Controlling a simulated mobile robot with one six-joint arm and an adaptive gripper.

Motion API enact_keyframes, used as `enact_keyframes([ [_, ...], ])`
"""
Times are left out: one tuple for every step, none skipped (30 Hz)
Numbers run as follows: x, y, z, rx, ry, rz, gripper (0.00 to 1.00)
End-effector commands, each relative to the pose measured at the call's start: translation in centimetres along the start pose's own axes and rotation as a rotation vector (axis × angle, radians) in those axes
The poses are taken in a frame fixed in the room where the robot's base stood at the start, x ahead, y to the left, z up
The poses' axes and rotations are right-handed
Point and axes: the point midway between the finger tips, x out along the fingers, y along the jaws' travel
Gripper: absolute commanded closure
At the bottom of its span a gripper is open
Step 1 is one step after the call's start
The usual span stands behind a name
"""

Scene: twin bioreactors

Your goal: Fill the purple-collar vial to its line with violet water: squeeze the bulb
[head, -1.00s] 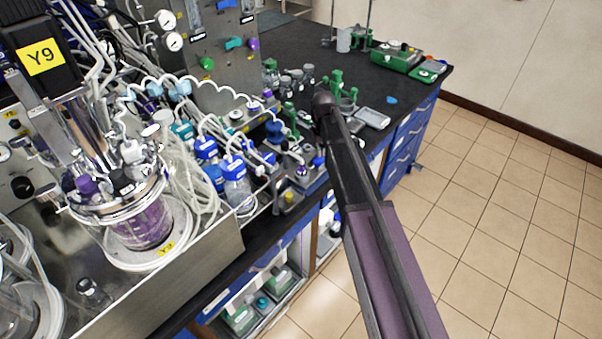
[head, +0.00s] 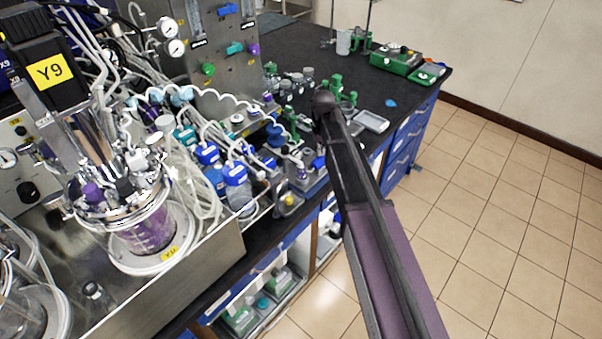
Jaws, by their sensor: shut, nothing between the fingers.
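I cannot pick out the bulb with certainty. My dark and purple arm reaches in from the lower right and bends over the bench. My gripper is hidden behind my own arm, so I see no fingertips and no contact with anything.
Blue-capped bottles (head: 236,175) and looped clear tubing crowd the bench between the vessel and my arm. A grey scale-like device (head: 371,121) lies right of my arm, with a green device (head: 397,58) farther back. The tiled floor (head: 500,220) at right is clear.

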Motion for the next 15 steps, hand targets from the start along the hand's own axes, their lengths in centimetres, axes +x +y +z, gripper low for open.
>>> enact_keyframes([
  [-0.5, 0.0, 0.0, 0.000, 0.000, 0.000, 1.00],
  [-0.6, 0.0, 0.0, 0.000, 0.000, 0.000, 1.00],
  [-0.8, 0.0, 0.0, 0.000, 0.000, 0.000, 1.00],
  [-0.9, 0.0, 0.0, 0.000, 0.000, 0.000, 1.00],
  [-1.0, 0.0, 0.0, 0.000, 0.000, 0.000, 1.00],
  [-1.1, 0.0, 0.0, 0.000, 0.000, 0.000, 1.00],
  [-1.2, 0.0, 0.0, 0.000, 0.000, 0.000, 1.00],
  [-1.3, 0.0, 0.0, 0.000, 0.000, 0.000, 1.00],
  [-1.4, 0.0, 0.0, 0.000, 0.000, 0.000, 1.00],
  [-1.4, 0.0, 0.0, 0.000, 0.000, 0.000, 1.00],
  [-1.4, 0.0, 0.0, 0.000, 0.000, 0.000, 1.00],
  [-1.5, 0.0, 0.0, 0.000, 0.000, 0.000, 1.00],
  [-1.5, 0.0, 0.0, 0.000, 0.000, 0.000, 1.00],
  [-1.4, 0.0, 0.0, 0.000, 0.000, 0.000, 1.00],
  [-1.4, 0.0, 0.0, 0.000, 0.000, 0.000, 1.00],
])
